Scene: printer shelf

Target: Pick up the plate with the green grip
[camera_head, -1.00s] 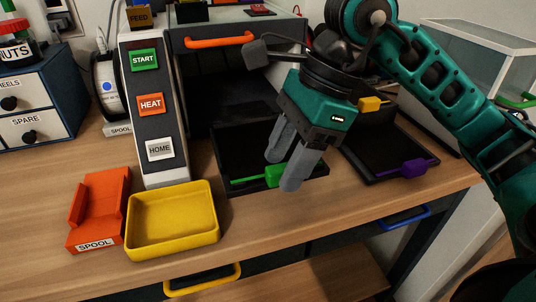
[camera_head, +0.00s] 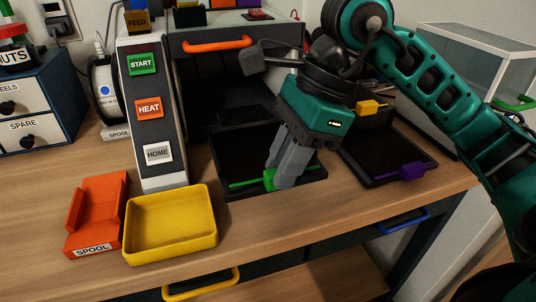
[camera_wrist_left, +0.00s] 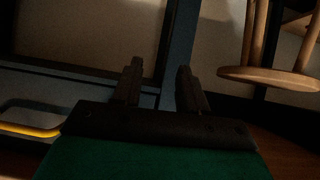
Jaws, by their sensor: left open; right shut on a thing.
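The black plate (camera_head: 222,150) with the green grip (camera_head: 268,180) lies at the front of the printer's open bay, on the table. My right gripper (camera_head: 279,183) comes down over its front edge and is shut on the green grip. The fingers hide part of the grip and the plate's right side. My left gripper (camera_wrist_left: 158,85) shows in the left wrist view, open and empty, with a dark drawer front and floor beyond it. It is not in the head view.
A black plate with a purple grip (camera_head: 412,172) lies to the right, with a yellow grip (camera_head: 370,107) behind it. A yellow tray (camera_head: 171,250) and an orange spool holder (camera_head: 95,213) stand front left. The printer's button panel (camera_head: 150,110) rises left of the plate.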

